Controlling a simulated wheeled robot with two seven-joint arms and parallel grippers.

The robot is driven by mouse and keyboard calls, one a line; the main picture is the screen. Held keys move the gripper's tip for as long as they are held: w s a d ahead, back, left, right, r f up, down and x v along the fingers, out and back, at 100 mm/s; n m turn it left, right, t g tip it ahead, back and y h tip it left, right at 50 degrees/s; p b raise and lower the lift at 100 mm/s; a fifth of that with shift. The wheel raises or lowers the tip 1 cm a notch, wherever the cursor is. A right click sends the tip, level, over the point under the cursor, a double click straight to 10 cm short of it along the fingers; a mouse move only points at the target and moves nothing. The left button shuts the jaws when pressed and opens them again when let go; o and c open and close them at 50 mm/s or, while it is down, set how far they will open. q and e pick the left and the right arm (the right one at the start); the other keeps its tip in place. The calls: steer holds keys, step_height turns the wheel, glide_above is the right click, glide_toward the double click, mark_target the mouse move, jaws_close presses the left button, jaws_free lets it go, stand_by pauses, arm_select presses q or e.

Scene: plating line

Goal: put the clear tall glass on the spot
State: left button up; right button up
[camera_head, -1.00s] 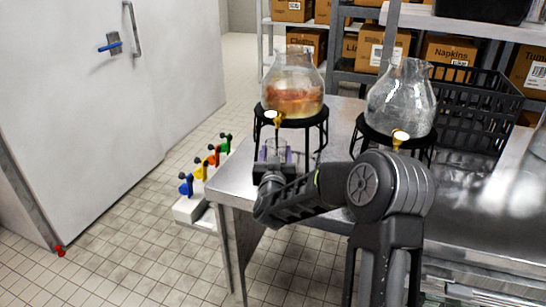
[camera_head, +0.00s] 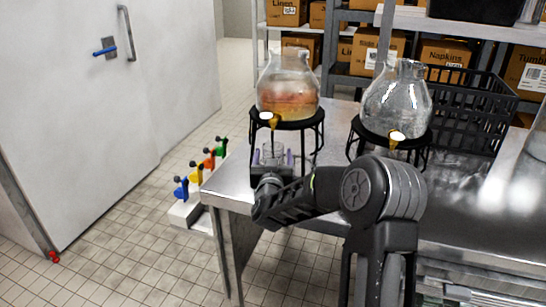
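The clear tall glass (camera_head: 273,152) is a small see-through tumbler at the left end of the steel table. It stands upright under the tap of the left drink dispenser (camera_head: 287,88), which holds an amber-red drink. My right gripper (camera_head: 272,160) reaches in from the right, with its purple-grey fingers on either side of the glass. The fingers appear closed around it, and the wrist hides its lower part. I cannot tell whether its base touches the table. No marked spot is clearly visible. My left gripper is out of view.
A second dispenser (camera_head: 397,100), with clear contents, stands on a black stand to the right. A black crate (camera_head: 470,108) is behind it. A white door (camera_head: 100,100) and colored taps (camera_head: 198,168) are at the left.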

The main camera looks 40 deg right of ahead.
steer(key=shift+o, duration=0.3)
steer(key=shift+s+a+f, duration=0.1)
steer(key=shift+s+a, duration=0.1)
steer(key=b+v, duration=0.1)
steer(key=v, duration=0.6)
steer(key=shift+s, duration=0.15)
